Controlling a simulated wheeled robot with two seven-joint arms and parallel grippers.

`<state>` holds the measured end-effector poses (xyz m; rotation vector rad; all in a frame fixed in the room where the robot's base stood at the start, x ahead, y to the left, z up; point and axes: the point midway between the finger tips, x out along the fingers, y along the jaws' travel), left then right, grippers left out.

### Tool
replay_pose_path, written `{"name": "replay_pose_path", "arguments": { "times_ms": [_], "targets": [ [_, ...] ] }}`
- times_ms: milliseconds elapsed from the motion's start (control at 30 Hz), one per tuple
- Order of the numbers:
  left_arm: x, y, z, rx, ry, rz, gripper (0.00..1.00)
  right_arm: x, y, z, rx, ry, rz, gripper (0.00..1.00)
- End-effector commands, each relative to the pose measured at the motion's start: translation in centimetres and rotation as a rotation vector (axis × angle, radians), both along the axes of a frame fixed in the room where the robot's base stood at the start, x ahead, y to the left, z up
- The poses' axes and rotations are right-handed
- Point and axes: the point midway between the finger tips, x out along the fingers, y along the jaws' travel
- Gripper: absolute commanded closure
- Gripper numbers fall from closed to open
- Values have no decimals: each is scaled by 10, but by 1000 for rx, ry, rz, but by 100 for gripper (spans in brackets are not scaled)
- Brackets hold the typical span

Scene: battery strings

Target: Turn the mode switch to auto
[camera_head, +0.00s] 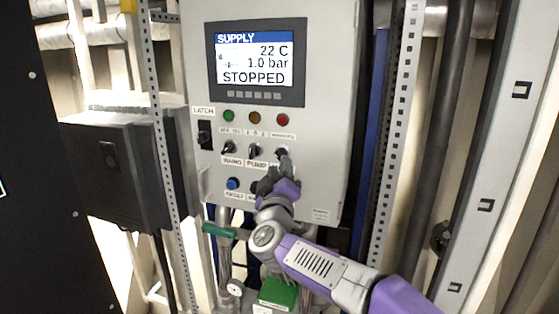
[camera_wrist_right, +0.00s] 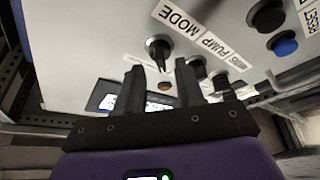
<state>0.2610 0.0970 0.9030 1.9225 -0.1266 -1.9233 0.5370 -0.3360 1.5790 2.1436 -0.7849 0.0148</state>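The mode switch (camera_head: 281,154) is a black rotary knob, rightmost in the switch row on the grey control panel (camera_head: 330,120). The gripper partly covers its label in the head view. In the right wrist view the mode switch (camera_wrist_right: 158,47) stands beside the readable MODE label (camera_wrist_right: 180,15). My right gripper (camera_head: 279,172) is just below the switch in the head view. In the wrist view its fingers (camera_wrist_right: 160,68) are open and empty, with the knob just beyond the tips and roughly between them. Contact cannot be told. My left gripper is not in view.
The pump switch (camera_head: 254,150) and mains switch (camera_head: 229,147) sit close to the left. A blue button (camera_head: 232,184) is below them. The display (camera_head: 256,62) reads STOPPED. A green valve handle (camera_head: 219,230) and pipes are below; a perforated rail (camera_head: 397,130) stands right.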

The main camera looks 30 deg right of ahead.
Motion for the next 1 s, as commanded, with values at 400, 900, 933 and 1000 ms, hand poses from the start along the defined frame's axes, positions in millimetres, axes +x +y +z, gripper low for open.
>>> {"name": "replay_pose_path", "arguments": {
  "times_ms": [400, 900, 933, 1000],
  "targets": [
    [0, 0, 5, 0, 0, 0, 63, 23, -15, 8, -1, 0, 2, 63],
    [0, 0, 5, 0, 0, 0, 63, 23, -14, 8, 0, -1, 2, 100],
    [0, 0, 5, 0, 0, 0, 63, 23, -14, 8, 0, -1, 2, 100],
    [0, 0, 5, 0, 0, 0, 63, 23, -14, 8, 1, -1, 3, 100]
  ]
}}
